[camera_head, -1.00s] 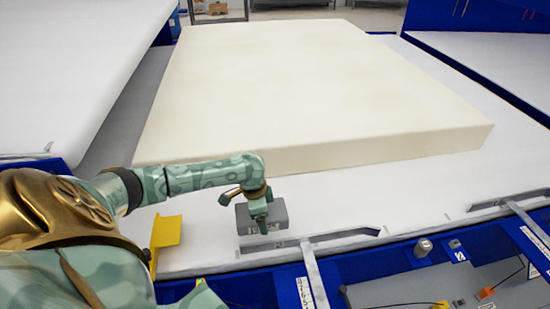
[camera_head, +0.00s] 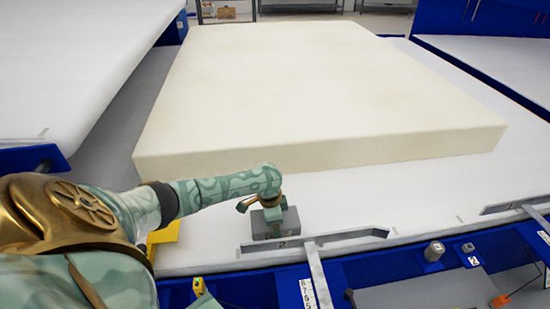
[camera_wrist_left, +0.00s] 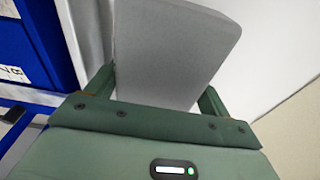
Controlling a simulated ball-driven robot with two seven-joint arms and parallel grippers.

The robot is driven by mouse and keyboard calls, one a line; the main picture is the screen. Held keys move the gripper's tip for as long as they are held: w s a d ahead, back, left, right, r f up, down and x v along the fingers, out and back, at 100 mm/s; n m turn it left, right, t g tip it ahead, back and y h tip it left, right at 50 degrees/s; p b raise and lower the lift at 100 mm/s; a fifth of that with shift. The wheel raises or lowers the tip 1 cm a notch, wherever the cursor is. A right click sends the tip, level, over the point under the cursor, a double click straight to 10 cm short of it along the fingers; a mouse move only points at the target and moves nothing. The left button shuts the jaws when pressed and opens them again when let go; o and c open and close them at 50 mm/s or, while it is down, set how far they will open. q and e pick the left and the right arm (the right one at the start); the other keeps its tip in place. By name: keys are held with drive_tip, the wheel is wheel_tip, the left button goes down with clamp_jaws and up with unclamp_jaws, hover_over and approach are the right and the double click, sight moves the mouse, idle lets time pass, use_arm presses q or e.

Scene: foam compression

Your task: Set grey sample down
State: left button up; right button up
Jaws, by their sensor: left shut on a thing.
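The grey sample (camera_head: 290,221) is a small grey block at the front of the white table (camera_head: 385,190), just behind a metal bar. My left gripper (camera_head: 264,203) is on it from above and to the left. In the left wrist view the grey sample (camera_wrist_left: 170,55) fills the space between the two green fingers (camera_wrist_left: 158,90), which are shut on its sides. Whether the block's underside touches the table is hard to tell.
A large cream foam slab (camera_head: 310,90) lies on the table behind the gripper. A yellow bracket (camera_head: 163,240) stands left of the sample. A metal bar (camera_head: 340,240) and blue frame edge run along the front. White table is free to the right.

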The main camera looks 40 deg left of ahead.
use_arm(q)
drive_tip(key=o, duration=0.7)
drive_tip(key=shift+o, duration=0.2)
wheel_tip(320, 180, up, 12)
drive_tip(key=s+p, duration=0.1)
drive_tip(key=p, duration=0.4)
drive_tip(key=shift+a, duration=0.4)
